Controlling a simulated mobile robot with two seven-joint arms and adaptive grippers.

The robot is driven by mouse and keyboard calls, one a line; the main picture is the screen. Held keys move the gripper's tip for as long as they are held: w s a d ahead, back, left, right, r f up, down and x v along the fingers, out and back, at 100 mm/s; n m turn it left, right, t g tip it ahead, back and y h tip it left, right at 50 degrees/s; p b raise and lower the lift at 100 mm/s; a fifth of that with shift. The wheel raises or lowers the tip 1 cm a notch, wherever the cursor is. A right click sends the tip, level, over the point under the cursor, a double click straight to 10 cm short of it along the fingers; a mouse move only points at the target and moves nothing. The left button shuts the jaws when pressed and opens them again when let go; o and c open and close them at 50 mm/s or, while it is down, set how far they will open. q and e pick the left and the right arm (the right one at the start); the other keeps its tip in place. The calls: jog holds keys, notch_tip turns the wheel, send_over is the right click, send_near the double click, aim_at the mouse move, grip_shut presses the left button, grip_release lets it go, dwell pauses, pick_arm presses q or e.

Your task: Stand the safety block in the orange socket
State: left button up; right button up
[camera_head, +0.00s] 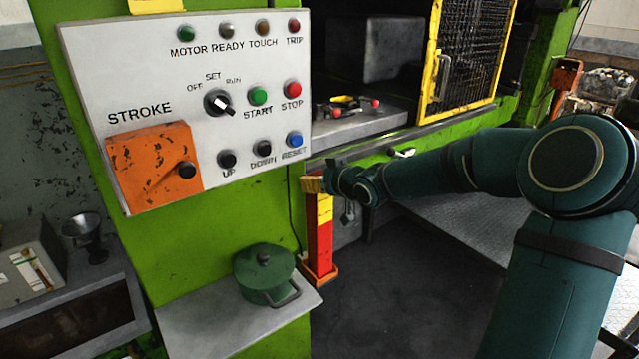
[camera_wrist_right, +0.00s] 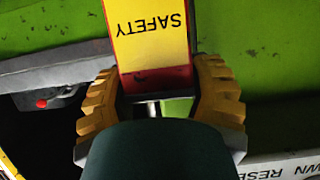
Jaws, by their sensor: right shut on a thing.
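The safety block (camera_head: 319,235) is a tall red and yellow post. It looks upright, with its lower end at the orange socket (camera_head: 326,281) beside the green press column; I cannot tell how deep it sits. My right gripper (camera_head: 315,185) is shut on the block's upper part. In the right wrist view, the yellow ridged fingers (camera_wrist_right: 158,88) lie on both sides of the block (camera_wrist_right: 150,45), whose yellow face reads SAFETY. The socket is out of that view. My left gripper is not in view.
The control panel (camera_head: 180,90) with buttons and an orange stroke box hangs left of the block. A green lidded pot (camera_head: 264,272) stands on a grey shelf (camera_head: 200,325) close to the socket. The press bed (camera_head: 365,125) and yellow mesh guard (camera_head: 470,50) are behind. Dark floor right of the socket is clear.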

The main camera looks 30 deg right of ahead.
jog(key=shift+r, duration=0.15)
jog(key=o, duration=1.3)
jog(key=shift+s, duration=0.1)
jog(key=shift+o, duration=0.2)
jog(key=shift+s+d+r+p, duration=0.1)
jog(key=shift+s+r+p, duration=0.1)
jog(key=shift+s+p, duration=0.15)
jog(key=p+v, duration=0.5)
jog(key=v, duration=0.6)
jog(key=shift+p, duration=0.4)
